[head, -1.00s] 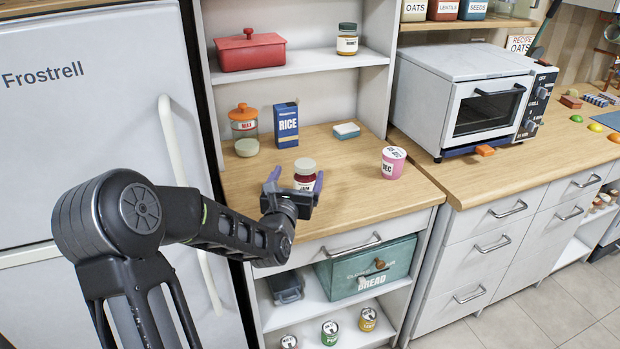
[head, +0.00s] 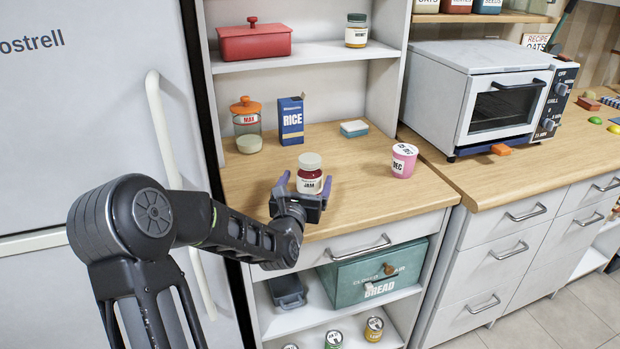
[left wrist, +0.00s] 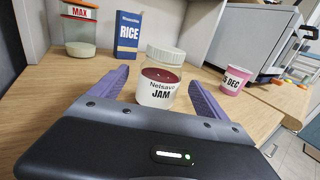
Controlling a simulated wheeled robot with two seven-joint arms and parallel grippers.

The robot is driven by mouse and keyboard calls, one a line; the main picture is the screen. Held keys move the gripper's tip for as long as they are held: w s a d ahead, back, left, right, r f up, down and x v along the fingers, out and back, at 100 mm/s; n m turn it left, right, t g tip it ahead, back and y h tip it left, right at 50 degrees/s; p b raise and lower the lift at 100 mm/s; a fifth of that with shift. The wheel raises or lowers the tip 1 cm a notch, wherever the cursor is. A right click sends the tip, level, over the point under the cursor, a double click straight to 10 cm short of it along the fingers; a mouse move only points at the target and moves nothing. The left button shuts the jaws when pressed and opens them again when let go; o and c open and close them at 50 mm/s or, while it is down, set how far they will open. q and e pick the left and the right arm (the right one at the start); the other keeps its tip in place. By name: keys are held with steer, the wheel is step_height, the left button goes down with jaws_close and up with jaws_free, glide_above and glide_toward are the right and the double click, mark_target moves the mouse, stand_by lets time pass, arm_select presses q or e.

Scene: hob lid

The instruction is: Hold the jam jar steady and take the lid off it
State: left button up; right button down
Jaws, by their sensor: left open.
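The jam jar (head: 310,182) stands upright on the wooden counter, with red contents and a white JAM label. Its pale lid (head: 310,161) is on top. The jar (left wrist: 156,92) and lid (left wrist: 165,54) also show in the left wrist view. My left gripper (head: 304,184) is open, with its purple fingers on either side of the jar; in the left wrist view the gripper (left wrist: 157,85) shows gaps between the fingers and the glass. My right gripper is not in view.
Behind the jar stand an orange-lidded MAX jar (head: 246,125) and a blue RICE box (head: 291,121). A pink cup (head: 404,160) is to the right and a sponge (head: 354,128) is at the back. The counter (head: 355,205) is clear between jar and cup.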

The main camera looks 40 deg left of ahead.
arm_select(q)
steer(key=shift+x, duration=0.85)
steer(key=shift+w+a+r, duration=0.1)
steer(key=shift+w+a, duration=0.1)
steer(key=shift+w, duration=0.3)
steer(key=p+x, duration=0.1)
steer(key=x, duration=0.3)
jaws_close()
stand_by(0.6)
steer(key=shift+r, duration=0.1)
